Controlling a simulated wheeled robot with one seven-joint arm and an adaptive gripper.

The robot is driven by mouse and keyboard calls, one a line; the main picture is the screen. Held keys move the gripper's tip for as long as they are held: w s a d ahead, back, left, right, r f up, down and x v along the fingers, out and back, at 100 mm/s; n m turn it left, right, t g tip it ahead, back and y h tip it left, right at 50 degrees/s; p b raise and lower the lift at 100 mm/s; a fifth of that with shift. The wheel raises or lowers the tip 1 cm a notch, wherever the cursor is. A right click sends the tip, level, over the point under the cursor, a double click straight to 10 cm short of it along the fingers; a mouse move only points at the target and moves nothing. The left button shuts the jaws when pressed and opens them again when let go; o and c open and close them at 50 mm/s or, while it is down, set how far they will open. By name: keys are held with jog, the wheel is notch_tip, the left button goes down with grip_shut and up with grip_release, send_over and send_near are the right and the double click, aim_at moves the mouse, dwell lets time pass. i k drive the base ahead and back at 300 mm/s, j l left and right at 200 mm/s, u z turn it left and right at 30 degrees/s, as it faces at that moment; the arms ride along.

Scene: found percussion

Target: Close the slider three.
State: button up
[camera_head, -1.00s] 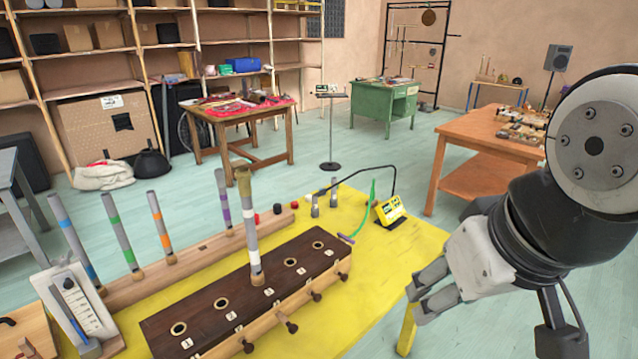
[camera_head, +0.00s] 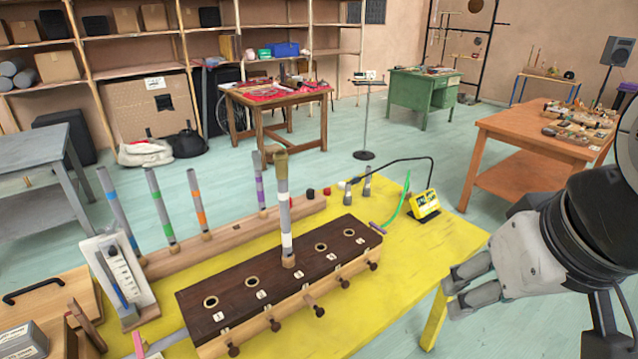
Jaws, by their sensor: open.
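A long wooden chest with a dark brown top (camera_head: 235,292) lies on the yellow table. Its top has a row of holes with small number labels. Several slider knobs stick out of its front side. The middle knob, slider three (camera_head: 320,311), stands out farther from the chest than the knobs beside it. A grey pipe with a white band and an olive top (camera_head: 284,212) stands upright in the middle hole. My gripper (camera_head: 452,297) is open and empty, to the right of the chest and apart from it.
The yellow table (camera_head: 400,265) is bare between the chest and my gripper. A wooden rack (camera_head: 185,250) with several banded pipes runs behind the chest. A white slider panel (camera_head: 118,275) stands left.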

aim_at(320, 312)
jog(key=u, duration=0.4)
jog(key=i+j+z, duration=0.2)
jog(key=k+j+u, duration=0.1)
jog(key=j+u, duration=0.55)
jog(key=u, duration=0.15)
